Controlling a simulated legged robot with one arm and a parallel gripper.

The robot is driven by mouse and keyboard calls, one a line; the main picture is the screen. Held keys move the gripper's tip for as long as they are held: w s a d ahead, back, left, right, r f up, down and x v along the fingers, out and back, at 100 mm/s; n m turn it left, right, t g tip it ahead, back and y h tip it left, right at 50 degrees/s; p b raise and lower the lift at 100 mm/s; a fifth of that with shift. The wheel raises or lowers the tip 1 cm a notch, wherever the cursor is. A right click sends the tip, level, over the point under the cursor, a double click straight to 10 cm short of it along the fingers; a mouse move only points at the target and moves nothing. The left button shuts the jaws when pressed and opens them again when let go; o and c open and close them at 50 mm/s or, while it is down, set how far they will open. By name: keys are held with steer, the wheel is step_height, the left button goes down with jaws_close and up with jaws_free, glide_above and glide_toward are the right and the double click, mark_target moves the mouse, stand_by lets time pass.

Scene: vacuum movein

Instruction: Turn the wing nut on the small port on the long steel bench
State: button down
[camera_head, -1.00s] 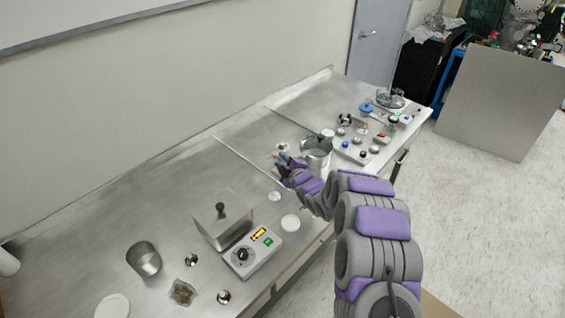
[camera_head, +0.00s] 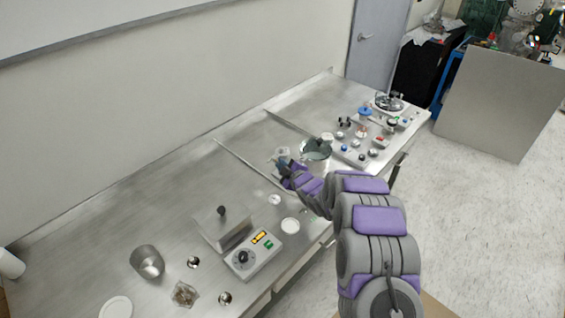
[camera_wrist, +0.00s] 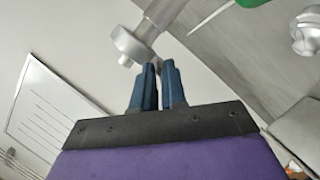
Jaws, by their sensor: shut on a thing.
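In the wrist view the small port is a silver metal tube (camera_wrist: 164,12) with a thick round clamp or flange (camera_wrist: 130,46) on it. My gripper (camera_wrist: 158,68) has its two dark blue fingers close together just below the clamp, shut on a small part at its edge. That part is mostly hidden by the fingertips; it fits the wing nut, but its wings cannot be made out. The port there is small and partly covered.
Several small knobs and parts crowd the far right end. A green-handled tool (camera_wrist: 250,3) shows in the wrist view. The bench's back left is clear.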

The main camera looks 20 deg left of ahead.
steer(key=m+g+p, duration=0.3)
steer(key=m+p, duration=0.2)
steer(key=p, duration=0.6)
steer(key=shift+w, duration=0.1)
stand_by(0.8)
steer(key=c, duration=1.2)
jaws_free()
steer(key=shift+w, duration=0.1)
steer(key=shift+d+r, duration=0.1)
steer(key=shift+d, duration=0.05)
steer(key=v, duration=1.7)
steer(key=shift+w+d, duration=0.15)
steer(key=shift+d, duration=0.05)
steer(key=shift+o, duration=0.2)
